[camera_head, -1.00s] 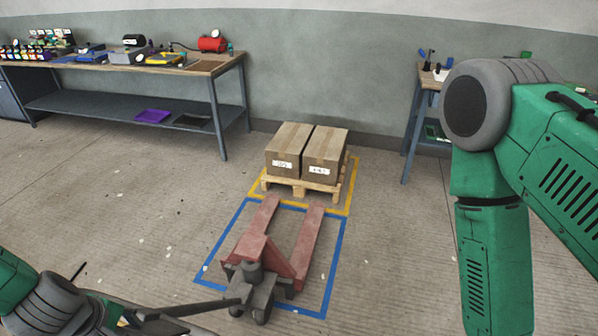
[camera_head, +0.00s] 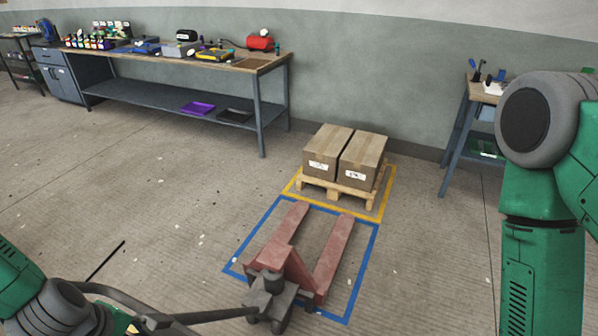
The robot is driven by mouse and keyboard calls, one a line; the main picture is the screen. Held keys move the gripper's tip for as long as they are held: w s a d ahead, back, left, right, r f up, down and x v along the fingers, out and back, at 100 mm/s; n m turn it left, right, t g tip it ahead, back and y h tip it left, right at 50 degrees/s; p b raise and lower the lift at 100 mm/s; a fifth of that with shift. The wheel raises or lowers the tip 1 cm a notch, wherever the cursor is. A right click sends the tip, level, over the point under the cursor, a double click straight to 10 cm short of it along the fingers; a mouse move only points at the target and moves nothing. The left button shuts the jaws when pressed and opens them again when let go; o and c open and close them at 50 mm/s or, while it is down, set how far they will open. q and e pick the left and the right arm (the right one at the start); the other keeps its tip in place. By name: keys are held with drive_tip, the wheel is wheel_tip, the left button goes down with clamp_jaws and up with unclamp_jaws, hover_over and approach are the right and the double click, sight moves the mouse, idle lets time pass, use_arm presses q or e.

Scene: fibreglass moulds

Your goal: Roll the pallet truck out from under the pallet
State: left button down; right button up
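The red pallet truck (camera_head: 287,262) stands on the floor inside the blue taped rectangle (camera_head: 374,248). Its two forks point at the pallet, and their tips end just in front of it, apart from it as far as I can see. The wooden pallet (camera_head: 350,193) sits in the yellow taped area (camera_head: 388,190) and carries two cardboard boxes (camera_head: 327,148). A dark bar, apparently the truck's handle (camera_head: 205,316), runs left from the truck's head toward my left arm at the lower left. Neither gripper's fingers show; my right arm hangs at the right edge.
A long workbench (camera_head: 270,64) with tools and a red compressor (camera_head: 260,41) stands along the back wall. A second bench (camera_head: 459,120) stands at the back right. The floor to the left of the truck is open. A thin black rod shape (camera_head: 106,260) shows at the lower left.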

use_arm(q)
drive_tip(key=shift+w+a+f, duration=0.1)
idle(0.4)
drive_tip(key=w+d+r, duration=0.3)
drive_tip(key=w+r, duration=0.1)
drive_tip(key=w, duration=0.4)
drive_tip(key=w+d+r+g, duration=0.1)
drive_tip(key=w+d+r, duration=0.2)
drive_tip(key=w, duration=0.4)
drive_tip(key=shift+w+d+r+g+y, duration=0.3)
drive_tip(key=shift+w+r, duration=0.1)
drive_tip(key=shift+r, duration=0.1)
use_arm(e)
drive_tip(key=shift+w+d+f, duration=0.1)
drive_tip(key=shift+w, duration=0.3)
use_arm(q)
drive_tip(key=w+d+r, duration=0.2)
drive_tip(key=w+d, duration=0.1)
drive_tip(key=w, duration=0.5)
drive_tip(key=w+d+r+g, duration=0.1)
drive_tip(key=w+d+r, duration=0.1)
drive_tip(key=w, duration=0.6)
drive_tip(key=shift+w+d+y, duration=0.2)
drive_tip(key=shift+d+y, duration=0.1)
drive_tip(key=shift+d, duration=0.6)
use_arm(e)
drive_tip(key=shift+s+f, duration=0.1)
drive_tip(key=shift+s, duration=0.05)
